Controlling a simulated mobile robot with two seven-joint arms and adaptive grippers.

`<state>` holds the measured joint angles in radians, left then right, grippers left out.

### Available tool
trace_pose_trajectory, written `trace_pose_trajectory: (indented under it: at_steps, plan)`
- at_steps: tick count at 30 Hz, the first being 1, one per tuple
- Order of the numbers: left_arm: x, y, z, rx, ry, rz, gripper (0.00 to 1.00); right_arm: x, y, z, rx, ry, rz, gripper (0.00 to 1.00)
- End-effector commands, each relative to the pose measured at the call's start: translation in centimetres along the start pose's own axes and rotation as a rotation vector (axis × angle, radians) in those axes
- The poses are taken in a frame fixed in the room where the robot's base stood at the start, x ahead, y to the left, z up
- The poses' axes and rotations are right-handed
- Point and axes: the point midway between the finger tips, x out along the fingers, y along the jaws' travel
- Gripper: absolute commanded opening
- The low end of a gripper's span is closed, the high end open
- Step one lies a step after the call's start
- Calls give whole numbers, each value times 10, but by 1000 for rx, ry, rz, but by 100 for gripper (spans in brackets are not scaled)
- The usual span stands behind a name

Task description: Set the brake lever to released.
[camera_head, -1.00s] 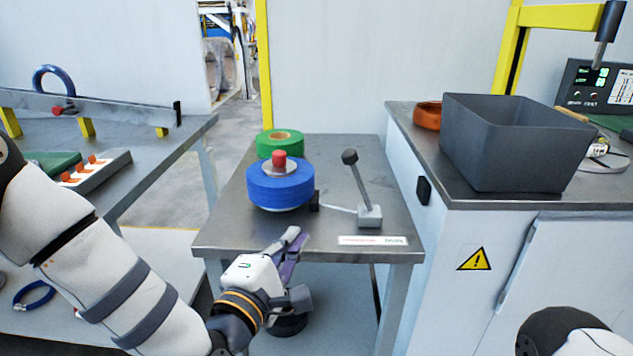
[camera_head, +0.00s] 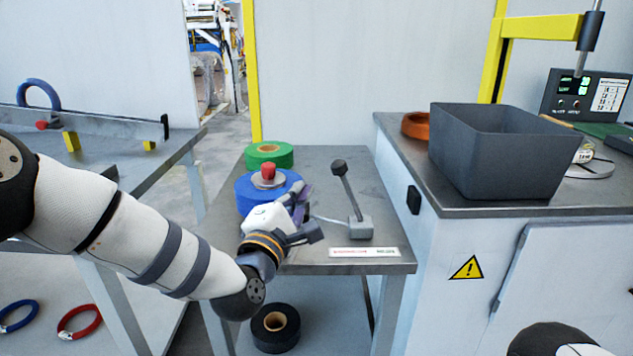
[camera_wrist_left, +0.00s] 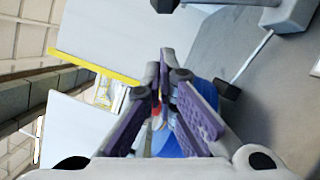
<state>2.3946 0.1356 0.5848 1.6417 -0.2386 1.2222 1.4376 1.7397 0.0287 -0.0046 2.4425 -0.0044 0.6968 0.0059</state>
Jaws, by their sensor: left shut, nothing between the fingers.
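The brake lever (camera_head: 347,195) stands on a grey base on the small metal table. Its rod leans up and to the left, ending in a black knob (camera_head: 338,167). My right gripper is out of view.
The blue coil sits on a spindle with a red cap (camera_head: 268,171). A green coil (camera_head: 269,154) lies behind it. A grey bin (camera_head: 492,155) stands on the right counter. A black coil (camera_head: 264,335) is below the table. The tabletop behind the lever is clear.

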Motion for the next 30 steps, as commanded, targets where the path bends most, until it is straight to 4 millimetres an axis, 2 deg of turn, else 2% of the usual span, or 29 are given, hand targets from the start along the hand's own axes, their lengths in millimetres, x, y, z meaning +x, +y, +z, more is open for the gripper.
trace_pose_trajectory:
  at_steps: [1, 3, 9, 30]
  plan:
    - [10, -1, 0, 0, 1, 2, 0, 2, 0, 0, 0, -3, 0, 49]
    - [18, 0, 12, 0, -3, 0, 0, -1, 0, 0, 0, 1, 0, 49]
    - [33, 0, 26, 0, 0, -1, 0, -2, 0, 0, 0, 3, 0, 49]
    - [36, 5, 32, 53, 1, -17, 0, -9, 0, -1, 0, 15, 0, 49]
